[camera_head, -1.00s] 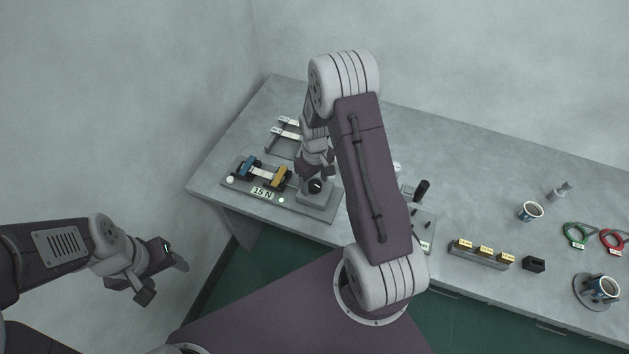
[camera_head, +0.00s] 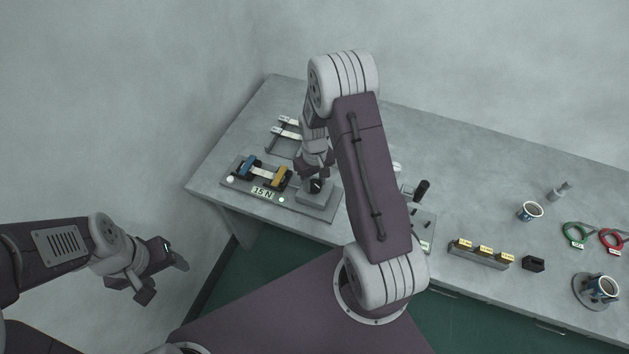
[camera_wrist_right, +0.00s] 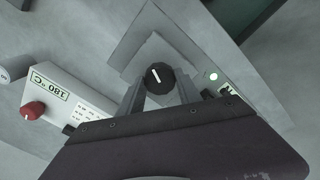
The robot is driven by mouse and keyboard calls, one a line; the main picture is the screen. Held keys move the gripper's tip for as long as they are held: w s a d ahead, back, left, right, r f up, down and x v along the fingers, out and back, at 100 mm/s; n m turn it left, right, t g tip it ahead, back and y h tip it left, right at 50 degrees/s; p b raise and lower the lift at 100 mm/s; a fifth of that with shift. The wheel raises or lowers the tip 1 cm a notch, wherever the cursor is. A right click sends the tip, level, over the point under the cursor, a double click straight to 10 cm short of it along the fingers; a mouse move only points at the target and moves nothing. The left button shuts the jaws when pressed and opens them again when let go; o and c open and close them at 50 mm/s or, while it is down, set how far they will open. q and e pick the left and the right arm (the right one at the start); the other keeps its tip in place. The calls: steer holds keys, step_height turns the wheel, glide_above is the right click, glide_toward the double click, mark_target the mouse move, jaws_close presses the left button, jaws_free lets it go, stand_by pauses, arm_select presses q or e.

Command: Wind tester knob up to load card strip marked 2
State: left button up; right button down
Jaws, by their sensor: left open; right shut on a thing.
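The tester (camera_head: 232,184) stands at the left end of the bench, with a blue clamp (camera_head: 247,165) and a yellow clamp (camera_head: 275,176). A pale card strip (camera_head: 262,172) spans between them; I cannot read its mark. The tester display (camera_head: 264,192) seems to read 15 N. The black tester knob (camera_head: 316,186) has a white line and also shows in the right wrist view (camera_wrist_right: 159,76). My right gripper (camera_wrist_right: 160,84) is shut on the knob, one finger on each side. My left gripper (camera_head: 163,280) is open and empty, off the bench at lower left.
A rack with white strips (camera_head: 284,128) stands behind the tester. A block row (camera_head: 480,252), cups (camera_head: 530,211) and green (camera_head: 575,234) and red rings lie farther right.

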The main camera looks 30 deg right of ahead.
mark_target(315, 184)
steer(key=m, duration=0.5)
steer(key=shift+r+p, duration=0.1)
steer(key=shift+p, duration=0.2)
steer(key=shift+w+m, duration=0.1)
steer(key=shift+m, duration=2.4)
steer(key=shift+d, duration=0.1)
steer(key=c, duration=0.8)
jaws_free()
step_height(315, 184, up, 9)
steer(key=shift+r, duration=0.1)
